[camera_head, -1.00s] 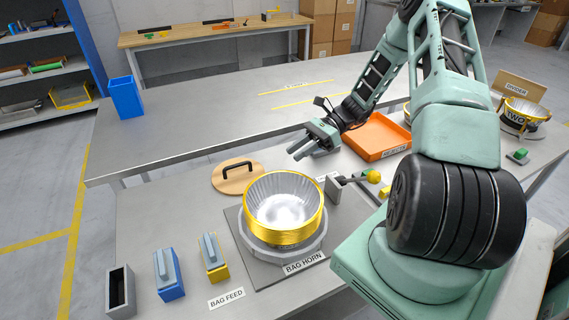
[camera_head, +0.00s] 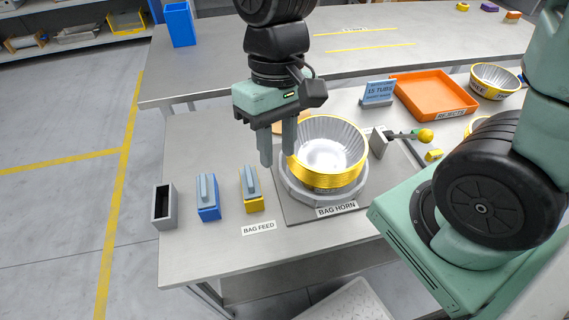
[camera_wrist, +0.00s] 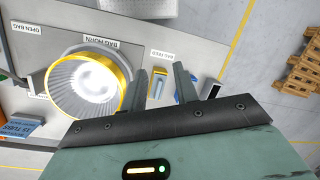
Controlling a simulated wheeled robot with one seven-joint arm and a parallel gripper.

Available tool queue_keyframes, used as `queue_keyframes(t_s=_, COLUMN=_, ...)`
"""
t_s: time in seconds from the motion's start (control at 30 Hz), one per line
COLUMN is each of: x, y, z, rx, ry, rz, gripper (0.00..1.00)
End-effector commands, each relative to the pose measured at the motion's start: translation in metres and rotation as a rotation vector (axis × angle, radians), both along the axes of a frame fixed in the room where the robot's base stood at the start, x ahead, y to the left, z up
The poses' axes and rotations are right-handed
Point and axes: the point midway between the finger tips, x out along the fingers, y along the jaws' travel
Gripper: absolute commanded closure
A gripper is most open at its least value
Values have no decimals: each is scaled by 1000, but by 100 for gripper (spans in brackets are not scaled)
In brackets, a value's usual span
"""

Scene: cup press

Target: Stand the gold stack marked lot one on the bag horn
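A gold-rimmed stack of silver tubs (camera_head: 328,170) stands upright on the grey bag horn (camera_head: 302,200) in the head view. No lot mark is readable on it. My gripper (camera_head: 277,155) points down at the stack's left side, with its two fingers apart and nothing seen between them. In the head view the right finger overlaps the stack's left rim. In the wrist view the stack (camera_wrist: 85,90) lies just left of my gripper (camera_wrist: 160,77), and the nearer finger is beside the gold rim. Whether it touches cannot be told.
Blue (camera_head: 208,200) and yellow (camera_head: 251,190) blocks and a grey open box (camera_head: 164,206) stand left. A lever with a yellow knob (camera_head: 425,135) stands right. An orange tray (camera_head: 435,95) and another gold-rimmed stack (camera_head: 494,82) are farther right. A sign (camera_head: 377,93) stands behind.

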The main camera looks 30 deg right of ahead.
Motion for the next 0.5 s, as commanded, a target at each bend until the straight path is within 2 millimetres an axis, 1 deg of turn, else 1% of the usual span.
queue_keyframes(t_s=0.03, x=-17, y=8, z=5, rx=-9, ry=-61, rz=123, gripper=70)
queue_keyframes(t_s=0.1, x=-33, y=14, z=9, rx=-16, ry=-128, rz=256, gripper=70)
queue_keyframes(t_s=0.2, x=-48, y=18, z=13, rx=-20, ry=-191, rz=386, gripper=70)
queue_keyframes(t_s=0.33, x=-56, y=20, z=15, rx=-21, ry=-230, rz=461, gripper=70)
queue_keyframes(t_s=0.5, x=-57, y=20, z=15, rx=-21, ry=-233, rz=468, gripper=70)
